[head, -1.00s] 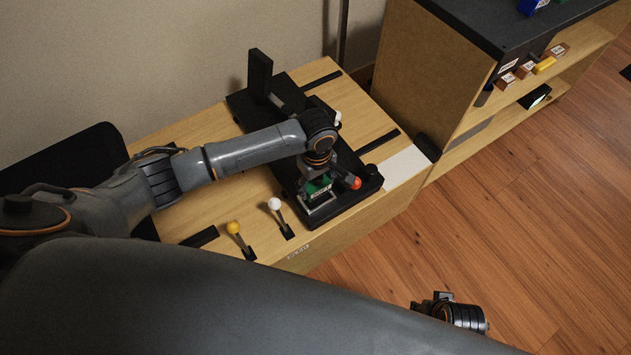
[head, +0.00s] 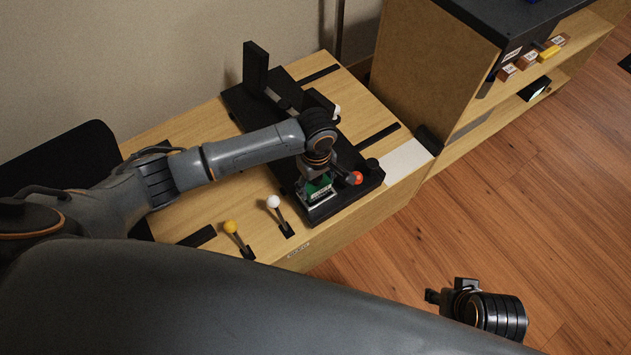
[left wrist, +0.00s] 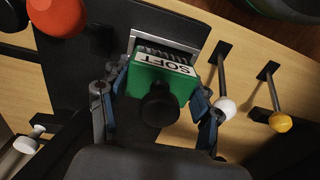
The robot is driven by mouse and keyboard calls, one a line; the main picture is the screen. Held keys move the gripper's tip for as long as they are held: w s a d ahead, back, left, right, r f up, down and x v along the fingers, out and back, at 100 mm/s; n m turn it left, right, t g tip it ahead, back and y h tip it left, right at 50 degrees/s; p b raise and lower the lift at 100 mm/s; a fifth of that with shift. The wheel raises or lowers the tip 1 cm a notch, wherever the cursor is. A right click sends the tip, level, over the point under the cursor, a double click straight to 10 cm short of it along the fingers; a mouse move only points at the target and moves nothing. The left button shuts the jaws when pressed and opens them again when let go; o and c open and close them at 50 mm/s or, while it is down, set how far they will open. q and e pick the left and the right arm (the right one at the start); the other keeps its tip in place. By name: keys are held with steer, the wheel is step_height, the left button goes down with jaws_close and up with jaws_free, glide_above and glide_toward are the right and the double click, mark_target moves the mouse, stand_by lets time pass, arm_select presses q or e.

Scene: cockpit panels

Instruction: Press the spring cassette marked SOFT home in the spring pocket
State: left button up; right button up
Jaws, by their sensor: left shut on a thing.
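The green cassette marked SOFT (left wrist: 160,80) has a white label and a black knob facing the left wrist camera. My left gripper (left wrist: 158,112) is shut on it, one finger on each side. In the head view the cassette (head: 318,187) is below my left gripper, over the near end of the black fixture. The silver-rimmed spring pocket (left wrist: 172,42) shows just beyond the cassette's label edge; the cassette hides part of it. I cannot tell how deep the cassette sits. My right gripper (head: 434,297) is low at the right, apart from the bench; its jaws are unclear.
A red ball knob (head: 355,178) is close beside my left gripper. A white-knobbed lever (head: 274,203) and a yellow-knobbed lever (head: 231,227) stand at the bench's front. A tall black block (head: 255,68) rises at the fixture's far end. A shelf unit (head: 450,85) stands at right.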

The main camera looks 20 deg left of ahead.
steer(key=shift+s+r, duration=0.1)
steer(key=shift+r, duration=0.25)
stand_by(0.5)
arm_select(q)
steer(key=shift+p, duration=0.5)
arm_select(e)
steer(key=shift+s+x, duration=0.2)
steer(key=shift+x, duration=1.1)
steer(key=shift+s+x, duration=0.2)
steer(key=shift+x, duration=1.15)
arm_select(q)
steer(key=shift+p, duration=0.3)
arm_select(e)
steer(key=shift+w+a, duration=0.1)
